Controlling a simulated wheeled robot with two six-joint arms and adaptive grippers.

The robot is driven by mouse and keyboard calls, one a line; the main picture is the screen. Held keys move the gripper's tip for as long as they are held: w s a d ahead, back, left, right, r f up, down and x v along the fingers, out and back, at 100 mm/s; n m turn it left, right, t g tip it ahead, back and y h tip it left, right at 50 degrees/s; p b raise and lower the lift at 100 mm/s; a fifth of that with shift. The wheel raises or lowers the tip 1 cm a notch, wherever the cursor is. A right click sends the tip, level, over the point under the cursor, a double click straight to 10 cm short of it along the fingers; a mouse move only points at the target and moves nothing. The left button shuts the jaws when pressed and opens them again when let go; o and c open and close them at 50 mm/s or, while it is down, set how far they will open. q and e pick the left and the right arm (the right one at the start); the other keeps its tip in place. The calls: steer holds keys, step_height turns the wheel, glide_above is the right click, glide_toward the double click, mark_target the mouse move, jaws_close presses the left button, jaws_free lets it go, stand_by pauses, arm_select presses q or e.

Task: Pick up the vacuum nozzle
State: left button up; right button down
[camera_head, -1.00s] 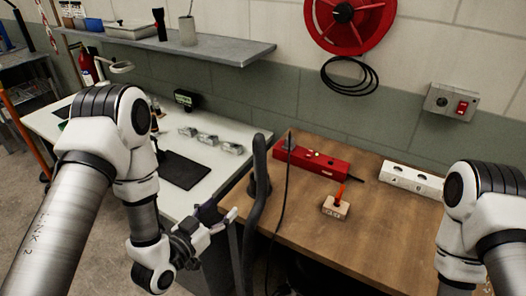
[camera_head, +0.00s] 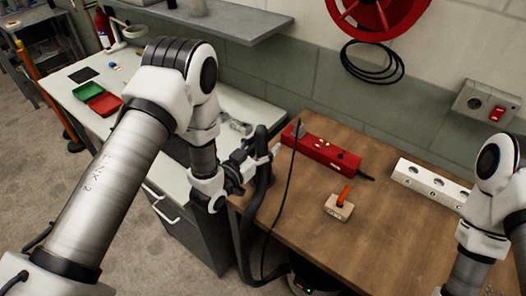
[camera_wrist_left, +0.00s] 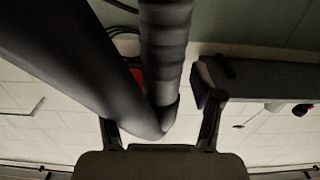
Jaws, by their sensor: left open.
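The vacuum nozzle (camera_head: 261,150) is a thick dark tube standing upright at the left edge of the wooden table, joined to a dark hose (camera_head: 244,235) that loops down. My left gripper (camera_head: 258,162) is open at the tube, with a fingertip showing on its right side. In the left wrist view the dark tube (camera_wrist_left: 165,50) passes between the two open fingers (camera_wrist_left: 160,118), with gaps beside it. I cannot tell whether either finger touches it. My right arm shows at the right edge, but its gripper is out of view.
The wooden table (camera_head: 345,240) holds a red power strip (camera_head: 320,152), a small block with an orange-handled piece (camera_head: 339,206) and a white socket strip (camera_head: 430,180). A thin black cable hangs close beside the nozzle. A white bench (camera_head: 160,150) with red and green trays lies left.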

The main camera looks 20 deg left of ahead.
arm_select(q)
steer(key=shift+s+a+r, duration=0.1)
steer(key=shift+s+a, duration=0.05)
steer(key=shift+s, duration=0.15)
steer(key=shift+c, duration=1)
steer(key=c, duration=0.6)
jaws_close()
